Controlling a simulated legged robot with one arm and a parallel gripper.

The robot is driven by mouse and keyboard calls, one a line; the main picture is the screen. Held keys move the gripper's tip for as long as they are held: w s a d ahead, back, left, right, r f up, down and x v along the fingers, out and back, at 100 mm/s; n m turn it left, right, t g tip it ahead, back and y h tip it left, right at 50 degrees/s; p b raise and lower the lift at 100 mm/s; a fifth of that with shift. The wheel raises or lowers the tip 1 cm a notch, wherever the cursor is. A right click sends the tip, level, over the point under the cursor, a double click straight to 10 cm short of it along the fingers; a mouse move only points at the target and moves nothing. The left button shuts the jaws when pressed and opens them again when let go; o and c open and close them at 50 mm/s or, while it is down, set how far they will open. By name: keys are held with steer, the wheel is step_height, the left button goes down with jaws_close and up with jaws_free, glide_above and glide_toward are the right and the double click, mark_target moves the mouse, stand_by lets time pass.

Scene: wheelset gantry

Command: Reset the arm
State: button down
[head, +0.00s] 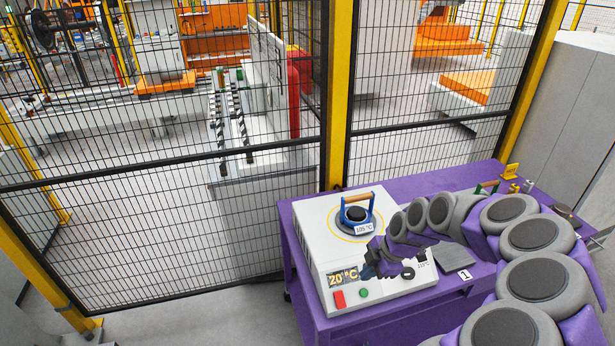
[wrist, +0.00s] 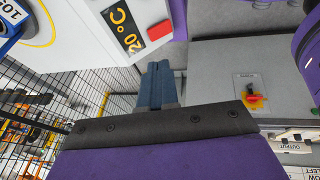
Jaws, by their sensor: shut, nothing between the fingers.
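My arm (head: 535,235) reaches in from the right over the purple table in the head view. My gripper (head: 368,270) is low over the front of the white heater box (head: 318,240), by its control panel; whether it touches the box cannot be told. In the wrist view the two blue-grey fingers of my gripper (wrist: 160,85) are together, with nothing between them. The heater display (head: 342,278) reads 20 °C; it also shows in the wrist view (wrist: 126,28).
A blue ring tool (head: 346,216) with a wooden handle and a 105 °C label stands on the heater. A grey pad (head: 452,256) lies on the purple table (head: 478,285). A mesh fence (head: 170,235) stands behind. A red-and-yellow switch (wrist: 252,99) is on a grey cabinet (wrist: 215,75).

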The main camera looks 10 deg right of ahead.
steer(key=s+a+r+m+g+h, duration=0.1)
steer(key=s+a+r+m, duration=0.1)
steer(key=s+a+r, duration=0.4)
steer(key=s+a+r+m+g, duration=0.1)
steer(key=s+a+r+m, duration=0.1)
steer(key=a+r, duration=0.35)
steer(key=s+a+r+m+g+h, duration=0.1)
steer(key=s+a+m, duration=0.1)
steer(key=s+m, duration=0.5)
steer(key=s+a+r+m+g+h, duration=0.1)
steer(key=s+m, duration=0.5)
steer(key=s, duration=1)
steer(key=shift+a+r+m+h, duration=0.2)
steer(key=shift+a+m+h, duration=0.2)
steer(key=shift+a, duration=0.5)
steer(key=shift+a, duration=0.15)
steer(key=shift+a, duration=0.3)
steer(key=shift+d, duration=0.25)
